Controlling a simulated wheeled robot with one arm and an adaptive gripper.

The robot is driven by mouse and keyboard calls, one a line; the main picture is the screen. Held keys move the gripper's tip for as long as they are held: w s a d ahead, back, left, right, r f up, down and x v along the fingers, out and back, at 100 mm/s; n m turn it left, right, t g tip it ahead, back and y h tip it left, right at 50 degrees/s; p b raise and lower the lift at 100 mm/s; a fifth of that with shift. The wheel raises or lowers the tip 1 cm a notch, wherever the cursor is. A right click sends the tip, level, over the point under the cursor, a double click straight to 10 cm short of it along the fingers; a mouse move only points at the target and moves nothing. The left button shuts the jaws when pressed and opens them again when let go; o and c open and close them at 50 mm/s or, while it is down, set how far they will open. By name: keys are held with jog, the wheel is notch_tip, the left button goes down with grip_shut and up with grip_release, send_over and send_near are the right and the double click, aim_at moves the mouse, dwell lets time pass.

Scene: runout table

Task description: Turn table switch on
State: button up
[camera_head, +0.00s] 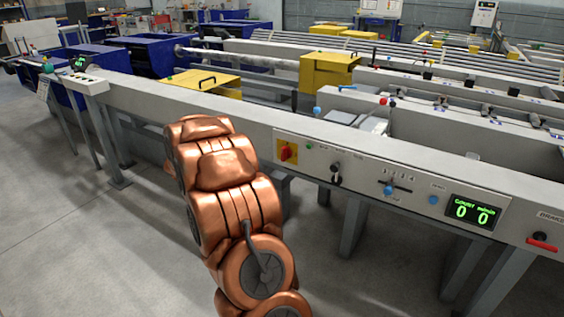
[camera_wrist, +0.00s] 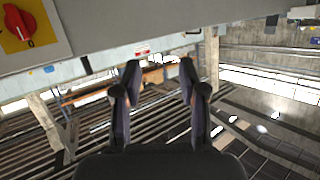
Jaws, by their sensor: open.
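The grey table's front panel (camera_head: 405,196) carries several controls. A red rotary switch on a yellow plate (camera_head: 278,158) is at the panel's left end. It also shows at the wrist view's upper left corner, with a red knob (camera_wrist: 17,27). My copper arm hides the gripper in the head view.
A green counter display (camera_head: 472,212) reads 0 0, and a red brake handle (camera_head: 541,242) is at far right. Table legs (camera_head: 352,228) stand below the panel. Clear concrete floor (camera_head: 90,250) lies at left. Yellow covers (camera_head: 328,70) are behind.

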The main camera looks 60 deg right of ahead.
jog(key=s+d+f+m+g+h+b, duration=0.25)
jog(key=s+d+f, duration=0.25)
jog(key=d, duration=0.4)
jog(key=m+g+h+b, duration=0.2)
jog(key=m+g+h, duration=0.15)
jog(key=g, duration=0.25)
send_near(282, 152)
jog(key=d, duration=0.3)
jog(key=shift+n, duration=0.3)
jog(key=d, duration=0.5)
jog(key=shift+d+f, duration=0.3)
jog(key=shift+d, duration=0.05)
jog(key=shift+d+r, duration=0.1)
jog(key=shift+d, duration=0.55)
grip_shut()
